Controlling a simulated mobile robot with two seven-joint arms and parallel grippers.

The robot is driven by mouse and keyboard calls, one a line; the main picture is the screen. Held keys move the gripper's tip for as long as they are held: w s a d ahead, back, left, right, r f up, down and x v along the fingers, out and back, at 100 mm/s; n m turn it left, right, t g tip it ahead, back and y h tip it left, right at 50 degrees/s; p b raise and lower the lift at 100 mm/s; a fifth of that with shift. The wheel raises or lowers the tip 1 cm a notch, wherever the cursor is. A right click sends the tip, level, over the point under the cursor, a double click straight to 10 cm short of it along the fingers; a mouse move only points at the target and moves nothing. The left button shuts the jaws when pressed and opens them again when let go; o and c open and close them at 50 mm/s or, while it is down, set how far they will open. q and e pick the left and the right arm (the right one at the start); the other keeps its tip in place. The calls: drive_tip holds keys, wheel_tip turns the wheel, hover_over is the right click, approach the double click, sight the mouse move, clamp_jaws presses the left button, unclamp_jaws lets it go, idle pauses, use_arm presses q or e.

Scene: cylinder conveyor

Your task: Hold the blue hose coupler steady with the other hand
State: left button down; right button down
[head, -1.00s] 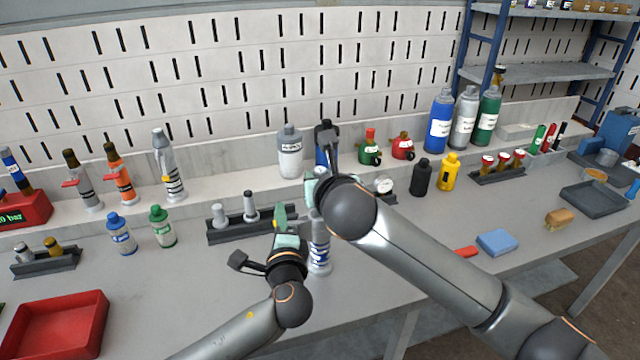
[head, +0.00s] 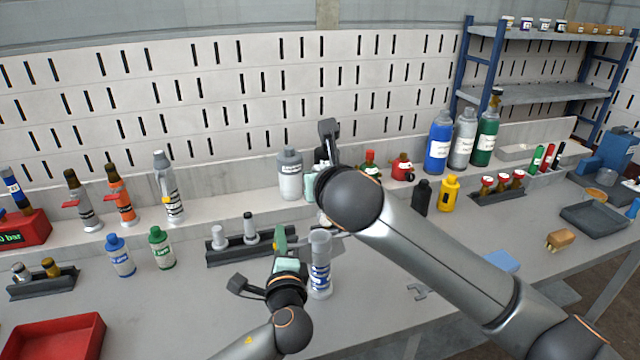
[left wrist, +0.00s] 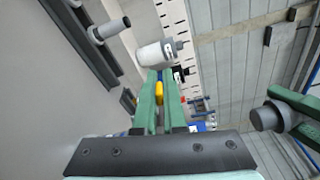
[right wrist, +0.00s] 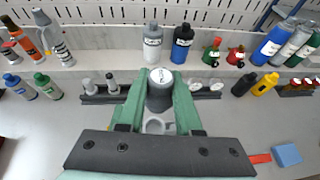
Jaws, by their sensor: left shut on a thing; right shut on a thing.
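My right gripper (right wrist: 158,105) is shut on a dark grey cylinder (right wrist: 160,98) with a white lettered top, held above the bench. This cylinder also shows in the left wrist view (left wrist: 268,117). My right arm hides most of it in the head view.
A dark rack (head: 255,249) with two grey pegs lies behind and left of the left gripper. Bottles, including a grey one (head: 290,180), stand on the ledge behind. A red tray (head: 60,340) is at front left. The front middle bench is mostly clear.

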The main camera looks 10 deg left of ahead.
sight(320, 168)
use_arm(q)
drive_tip(key=c, duration=0.9)
unclamp_jaws()
use_arm(e)
drive_tip(key=shift+r, duration=0.1)
use_arm(q)
drive_tip(key=v, duration=1.2)
use_arm(e)
drive_tip(key=shift+r+p, duration=0.35)
drive_tip(key=shift+p, duration=0.1)
wheel_tip(320, 168, up, 4)
drive_tip(key=p, duration=0.5)
drive_tip(key=shift+r, duration=0.25)
use_arm(q)
wheel_tip(320, 168, up, 6)
drive_tip(key=shift+a+r, duration=0.15)
drive_tip(key=shift+r, duration=0.05)
use_arm(e)
drive_tip(key=shift+f, duration=0.1)
use_arm(q)
drive_tip(key=shift+s+f, duration=0.1)
use_arm(e)
drive_tip(key=shift+s, duration=0.1)
